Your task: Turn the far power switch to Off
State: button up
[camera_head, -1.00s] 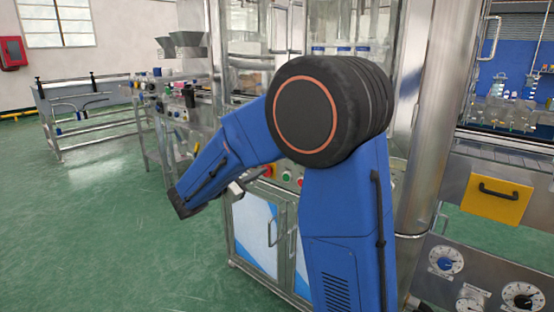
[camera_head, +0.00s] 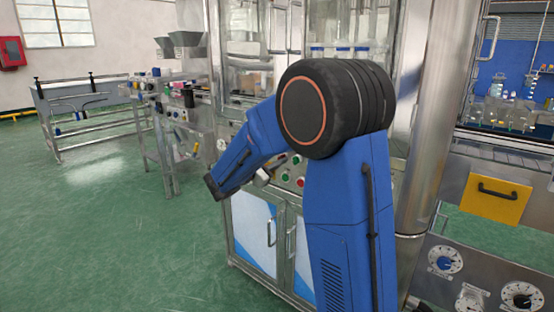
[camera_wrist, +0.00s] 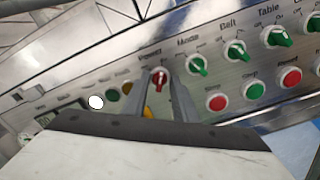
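The power switch (camera_wrist: 159,77) is a red rotary knob on the sloped steel panel, under a "Power" label in the wrist view. Its red handle stands nearly upright in that picture. My gripper (camera_wrist: 161,82) reaches toward it with one finger on each side of the knob. The fingers are apart, with a gap around the red handle; I cannot tell whether either touches it. In the head view my gripper is mostly hidden behind my blue arm, and I cannot make out the switch there.
Green knobs (camera_wrist: 197,65) for Mode, Belt and Table line the panel to the right. Below them are red Stop (camera_wrist: 216,103) and green (camera_wrist: 254,90) buttons. Small lamps (camera_wrist: 96,102) sit to the left. A steel cabinet (camera_head: 251,215) stands below the panel. Open green floor lies left.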

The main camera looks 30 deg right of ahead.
grip_shut()
jog(key=shift+n, duration=0.4)
jog(key=n, duration=1.1)
jog(key=shift+w, duration=0.1)
jog(key=shift+a, duration=0.1)
dwell(0.3)
grip_release()
